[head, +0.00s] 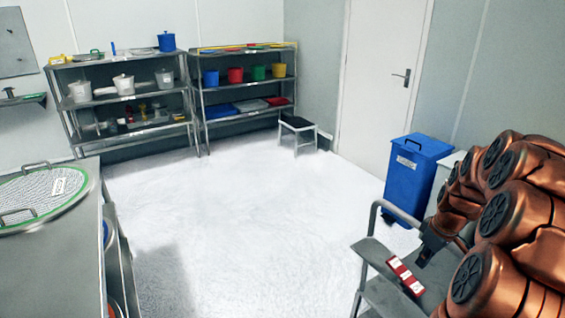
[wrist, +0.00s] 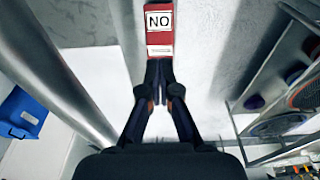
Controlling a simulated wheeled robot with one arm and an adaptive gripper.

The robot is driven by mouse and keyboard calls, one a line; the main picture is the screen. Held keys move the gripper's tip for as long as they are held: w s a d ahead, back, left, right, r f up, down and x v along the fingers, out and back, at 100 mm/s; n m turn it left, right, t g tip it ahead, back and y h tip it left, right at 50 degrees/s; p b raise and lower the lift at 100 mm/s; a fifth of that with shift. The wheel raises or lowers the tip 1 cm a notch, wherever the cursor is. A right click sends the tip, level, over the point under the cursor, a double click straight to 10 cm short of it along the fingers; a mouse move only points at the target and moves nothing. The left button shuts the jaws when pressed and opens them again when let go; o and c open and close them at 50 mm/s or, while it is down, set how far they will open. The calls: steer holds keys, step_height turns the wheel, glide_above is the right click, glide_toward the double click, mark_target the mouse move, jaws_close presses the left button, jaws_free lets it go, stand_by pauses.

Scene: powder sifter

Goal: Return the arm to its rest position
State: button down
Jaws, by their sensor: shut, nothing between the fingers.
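My copper-coloured arm is folded at the right edge of the head view, with its dark gripper (head: 428,255) low over a grey metal stand (head: 378,250). In the wrist view my gripper (wrist: 158,78) has its two black fingers together, with nothing between them. A red block with a white "NO" label (wrist: 160,44) is just beyond the fingertips. It also shows in the head view as a red and white block (head: 405,277) by the stand. I cannot tell whether the fingertips touch it.
A blue bin (head: 415,170) stands behind the stand. A bench with a round green-rimmed sieve (head: 40,200) is at the left. Shelves (head: 247,110) and a black-topped stool (head: 297,124) are at the back. The white floor (head: 230,220) between is clear. A steel post (wrist: 58,70) passes left of the gripper.

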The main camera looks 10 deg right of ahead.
steer(key=s+a+r+g+p, duration=0.1)
steer(key=s+a+r, duration=0.25)
steer(key=a, duration=0.65)
steer(key=s+a+r+g+p, duration=0.15)
steer(key=a+r, duration=0.35)
steer(key=a, duration=0.5)
steer(key=s+a+r+m, duration=0.1)
steer(key=s+a, duration=0.5)
steer(key=s, duration=0.3)
steer(key=s+a+r+m+g, duration=0.1)
steer(key=s+a+m, duration=0.1)
steer(key=s+a, duration=0.4)
steer(key=s+p, duration=0.1)
steer(key=s, duration=0.2)
steer(key=shift+s+a+r, duration=0.3)
steer(key=shift+a, duration=0.05)
steer(key=shift+d+m, duration=0.1)
steer(key=shift+m, duration=0.2)
